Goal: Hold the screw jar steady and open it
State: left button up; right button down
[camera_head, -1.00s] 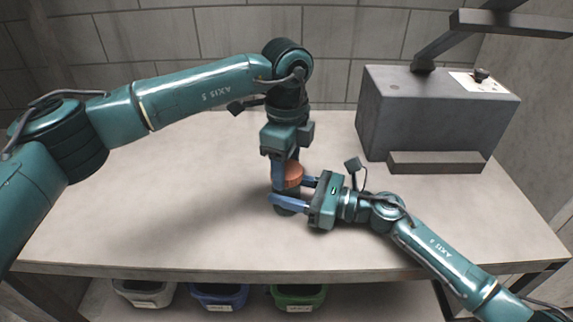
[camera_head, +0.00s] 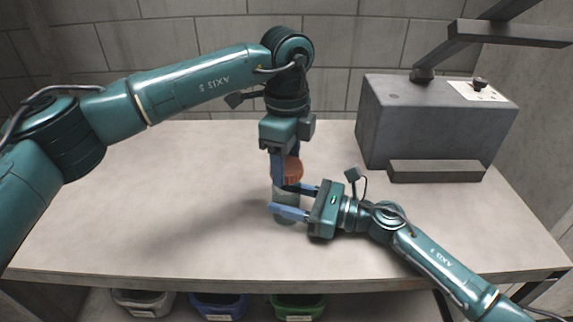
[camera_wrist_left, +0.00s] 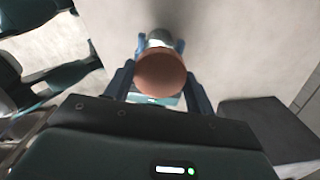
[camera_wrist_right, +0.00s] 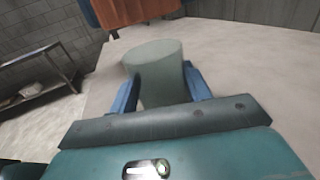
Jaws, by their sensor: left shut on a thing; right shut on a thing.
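The screw jar's pale grey-green body (camera_head: 286,215) stands on the table, and its pale top shows in the right wrist view (camera_wrist_right: 155,65). My right gripper (camera_head: 293,200) comes in from the right and is shut on the jar body, one finger on each side. The orange lid (camera_head: 287,169) is above the jar, with a gap between them in the right wrist view (camera_wrist_right: 125,10). My left gripper (camera_head: 286,178) points down and is shut on the lid. In the left wrist view, the lid (camera_wrist_left: 160,75) hides most of the jar.
A grey machine box (camera_head: 435,120) with a step and an overhead arm stands at the back right. The left part of the tabletop (camera_head: 150,210) is clear. A grey bin (camera_head: 142,303), a blue bin (camera_head: 218,305) and a green bin (camera_head: 298,305) sit below the front edge.

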pick_arm(q)
notch_tip(320, 180, up, 3)
jog(key=shift+f, duration=0.2)
pick_arm(e)
jog(key=c, duration=0.6)
grip_release()
pick_arm(q)
jog(key=shift+f, duration=0.1)
pick_arm(e)
jog(key=shift+d, duration=0.1)
pick_arm(q)
jog(key=shift+f+b, duration=0.8)
jog(key=shift+b, duration=0.1)
pick_arm(e)
jog(key=v, duration=1.1)
jog(key=shift+f, duration=0.1)
jog(key=shift+s+d, duration=0.15)
jog(key=shift+d, duration=0.25)
